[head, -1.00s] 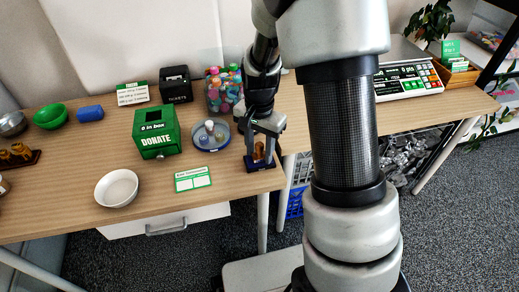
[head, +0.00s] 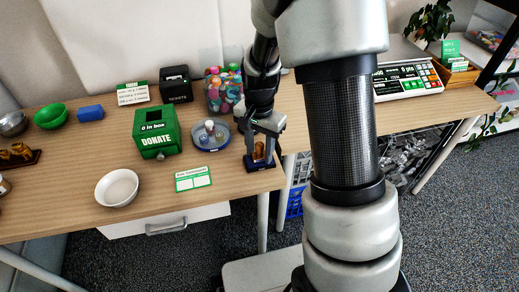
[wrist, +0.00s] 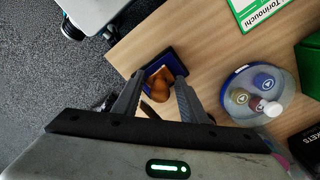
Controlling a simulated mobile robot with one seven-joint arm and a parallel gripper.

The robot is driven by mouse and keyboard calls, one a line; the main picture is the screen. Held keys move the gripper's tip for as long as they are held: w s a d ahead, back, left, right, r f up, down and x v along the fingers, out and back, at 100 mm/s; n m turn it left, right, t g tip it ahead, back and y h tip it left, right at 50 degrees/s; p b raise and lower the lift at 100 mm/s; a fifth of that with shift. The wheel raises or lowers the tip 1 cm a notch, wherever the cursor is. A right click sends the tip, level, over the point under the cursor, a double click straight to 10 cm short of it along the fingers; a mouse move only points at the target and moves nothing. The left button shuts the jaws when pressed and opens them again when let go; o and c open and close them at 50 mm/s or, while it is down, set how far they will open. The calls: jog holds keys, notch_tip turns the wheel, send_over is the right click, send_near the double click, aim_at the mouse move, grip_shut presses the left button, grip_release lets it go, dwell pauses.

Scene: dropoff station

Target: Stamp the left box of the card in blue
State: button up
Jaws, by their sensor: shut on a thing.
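The card (head: 193,184) lies flat on the table, white with a green header and two boxes that look blank. A corner of it shows in the wrist view (wrist: 258,12). My gripper (head: 262,150) is right of the card, pointing down near the table's right front edge. It is shut on a brown wooden stamp (wrist: 161,80), whose handle is between the fingers. The stamp is over a dark blue ink pad (head: 254,166), which also shows in the wrist view (wrist: 177,62). The stamp's lower face is hidden, so I cannot tell whether it touches the pad.
A round grey-blue tray (head: 197,144) with small bottles stands between the pad and the green donation box (head: 157,133). A white bowl (head: 117,188) is left of the card. A jar of colourful things (head: 223,90) stands behind. Table around the card is clear.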

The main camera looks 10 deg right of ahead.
jog(key=shift+r+p, duration=2.85)
jog(key=shift+r, duration=0.7)
jog(key=shift+a+f, duration=0.1)
